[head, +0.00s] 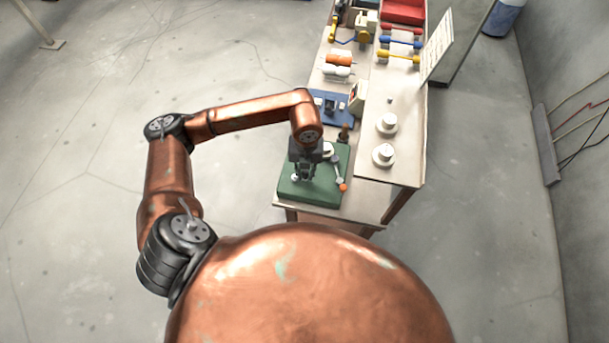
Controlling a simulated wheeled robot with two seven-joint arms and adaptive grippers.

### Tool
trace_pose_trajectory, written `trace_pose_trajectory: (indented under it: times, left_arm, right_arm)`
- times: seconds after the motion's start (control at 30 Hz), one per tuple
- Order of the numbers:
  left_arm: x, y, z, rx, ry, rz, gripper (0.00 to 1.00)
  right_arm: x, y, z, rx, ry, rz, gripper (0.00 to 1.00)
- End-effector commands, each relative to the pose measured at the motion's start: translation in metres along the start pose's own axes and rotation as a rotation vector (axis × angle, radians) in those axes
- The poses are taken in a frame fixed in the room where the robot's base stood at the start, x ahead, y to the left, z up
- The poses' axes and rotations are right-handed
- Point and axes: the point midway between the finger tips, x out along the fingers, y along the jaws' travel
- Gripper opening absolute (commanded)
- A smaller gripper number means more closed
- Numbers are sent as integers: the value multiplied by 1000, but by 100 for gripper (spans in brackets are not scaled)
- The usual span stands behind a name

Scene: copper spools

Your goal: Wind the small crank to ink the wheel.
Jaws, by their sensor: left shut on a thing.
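A green base (325,193) lies at the near end of the bench and carries a small device. A pale lever (338,172) with an orange knob (343,187) stands out at its right side. A whitish round part (328,149), perhaps the wheel, shows behind my wrist. My left gripper (304,177) reaches down over the green base and is shut on a part there, apparently the small crank. Its fingers and wrist hide most of that part. A small white piece (295,178) shows beside the fingertips. My right gripper is not in view.
A blue tray (323,119), orange and white spools (338,60), coloured bars (399,43) and a red bin (403,11) lie farther back. A white sheet (437,45) stands upright at the right edge.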

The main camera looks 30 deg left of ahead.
Motion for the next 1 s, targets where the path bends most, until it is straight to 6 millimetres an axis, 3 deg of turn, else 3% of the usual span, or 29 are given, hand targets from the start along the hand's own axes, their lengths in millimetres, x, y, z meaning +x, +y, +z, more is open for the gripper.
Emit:
trace_pose_trajectory:
  times: [0.5, 1.0]
  left_arm:
    - [-2, 0, 17, -453, -1, -3, 0]
    - [-2, 2, 23, -647, 0, -4, 0]
  right_arm:
    - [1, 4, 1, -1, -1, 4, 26]
    - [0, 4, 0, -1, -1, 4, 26]
